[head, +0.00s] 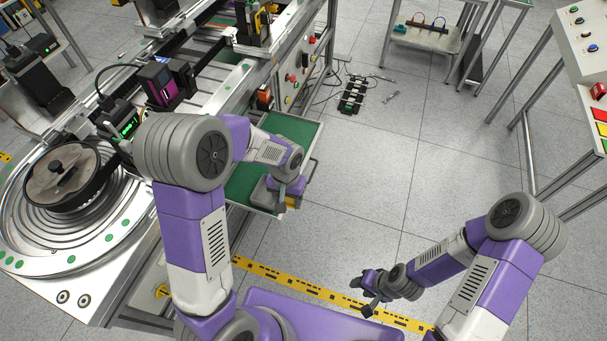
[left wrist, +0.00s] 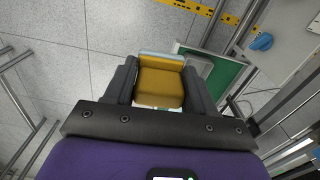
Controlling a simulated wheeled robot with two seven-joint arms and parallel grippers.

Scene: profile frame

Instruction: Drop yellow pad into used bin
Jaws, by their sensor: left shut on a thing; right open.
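A yellow pad (left wrist: 162,85) with a pale grey edge sits between the two fingers of my left gripper (left wrist: 161,88) in the left wrist view. The gripper is shut on it. In the head view my left gripper (head: 284,193) is over the outer end of a green-topped shelf (head: 298,130), and a little of the pad (head: 293,202) shows beneath it. My right gripper (head: 368,294) is open and empty above the floor. I cannot make out a bin marked as used.
The machine bench (head: 110,265) fills the left. Yellow marking tape (head: 300,288) crosses the floor. Open floor (head: 370,190) lies to the right.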

